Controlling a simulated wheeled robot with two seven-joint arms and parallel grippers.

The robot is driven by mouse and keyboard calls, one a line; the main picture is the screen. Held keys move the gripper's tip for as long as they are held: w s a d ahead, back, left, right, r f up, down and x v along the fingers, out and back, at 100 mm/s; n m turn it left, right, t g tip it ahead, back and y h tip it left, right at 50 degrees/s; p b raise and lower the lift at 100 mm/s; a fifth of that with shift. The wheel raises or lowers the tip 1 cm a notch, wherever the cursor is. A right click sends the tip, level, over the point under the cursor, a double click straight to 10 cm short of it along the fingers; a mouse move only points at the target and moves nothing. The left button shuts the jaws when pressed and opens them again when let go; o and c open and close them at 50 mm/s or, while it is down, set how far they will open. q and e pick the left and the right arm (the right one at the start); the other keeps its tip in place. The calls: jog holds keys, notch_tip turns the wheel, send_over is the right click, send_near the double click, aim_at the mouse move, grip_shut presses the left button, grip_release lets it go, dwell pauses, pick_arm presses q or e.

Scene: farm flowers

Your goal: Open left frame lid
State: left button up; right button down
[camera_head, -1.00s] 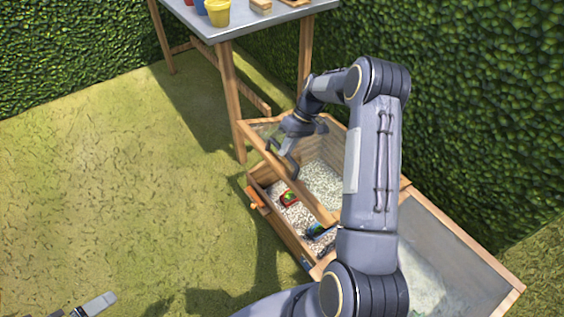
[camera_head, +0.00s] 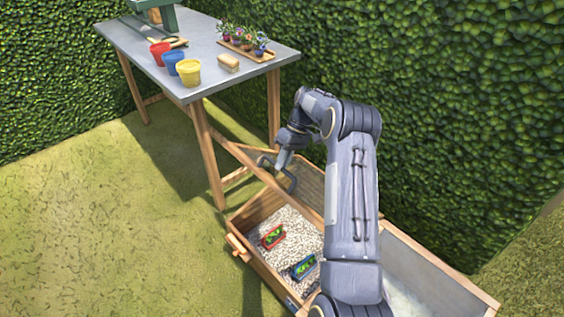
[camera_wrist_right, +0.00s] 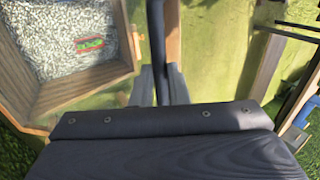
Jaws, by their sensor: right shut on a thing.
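The left frame (camera_head: 262,262) is a wooden box with a pale gravel bed. Its wood-edged, see-through lid (camera_head: 240,154) is raised and tilted up, with its front rail well above the box's front edge. My right gripper (camera_head: 280,166) is at this rail, shut on the dark handle (camera_head: 292,182). In the right wrist view, my fingers (camera_wrist_right: 160,86) close around the dark handle bar (camera_wrist_right: 157,38), beside the lid's wooden rail (camera_wrist_right: 173,35). The box interior shows at upper left there. My left gripper is out of view.
A red planter (camera_head: 273,237) and a blue planter (camera_head: 304,266) sit on the gravel. A second frame (camera_head: 450,281) lies at right, partly behind my arm. A table (camera_head: 130,48) with pots stands behind; hedges border the scene. Grass at left is clear.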

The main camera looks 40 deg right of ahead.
jog(key=c, duration=1.8)
grip_release()
jog(key=shift+s+d+f, duration=0.1)
jog(key=shift+d+f, duration=0.3)
jog(key=shift+d, duration=0.1)
jog(key=o, duration=0.4)
jog(key=shift+d+f, duration=0.15)
jog(key=shift+r, duration=0.3)
jog(key=p+v, duration=0.1)
jog(key=v, duration=0.6)
jog(key=shift+r, duration=0.2)
